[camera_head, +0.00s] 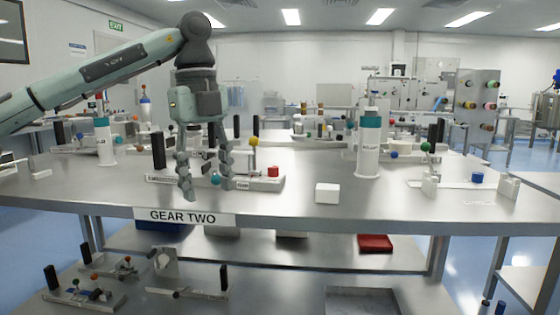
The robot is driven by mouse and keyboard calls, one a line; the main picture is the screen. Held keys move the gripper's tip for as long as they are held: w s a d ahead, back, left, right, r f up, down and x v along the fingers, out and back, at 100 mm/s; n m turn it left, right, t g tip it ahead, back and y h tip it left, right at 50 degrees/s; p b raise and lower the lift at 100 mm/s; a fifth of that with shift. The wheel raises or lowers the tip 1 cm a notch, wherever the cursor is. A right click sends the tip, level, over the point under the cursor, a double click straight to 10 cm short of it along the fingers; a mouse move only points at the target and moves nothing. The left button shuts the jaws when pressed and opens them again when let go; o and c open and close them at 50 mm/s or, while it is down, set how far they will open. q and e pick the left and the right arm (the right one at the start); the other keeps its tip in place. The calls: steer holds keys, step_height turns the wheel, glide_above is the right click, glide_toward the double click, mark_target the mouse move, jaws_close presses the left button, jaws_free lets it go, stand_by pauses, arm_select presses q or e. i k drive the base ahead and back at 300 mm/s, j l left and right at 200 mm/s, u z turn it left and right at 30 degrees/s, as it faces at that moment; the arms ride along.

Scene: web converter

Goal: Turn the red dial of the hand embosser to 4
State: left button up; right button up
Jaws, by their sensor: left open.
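A small red dial (273,171) sits at the right end of a low grey device on the front part of the steel table. This device (262,184) may be the hand embosser; its label is too small to read. It also has black upright handles, a yellow ball and a teal ball. My left gripper (206,190) points down at the front of the device, left of the red dial. The dial's numbers cannot be read. My right gripper is not in view.
A white block (327,193) and a white bottle with a teal band (368,145) stand right of the device. Farther right is a fixture with a blue knob (477,177). A "GEAR TWO" label (185,216) marks the table edge. A lower shelf holds a red tray (375,243).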

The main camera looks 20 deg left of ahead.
mark_target(273, 170)
steer(key=i, duration=1.25)
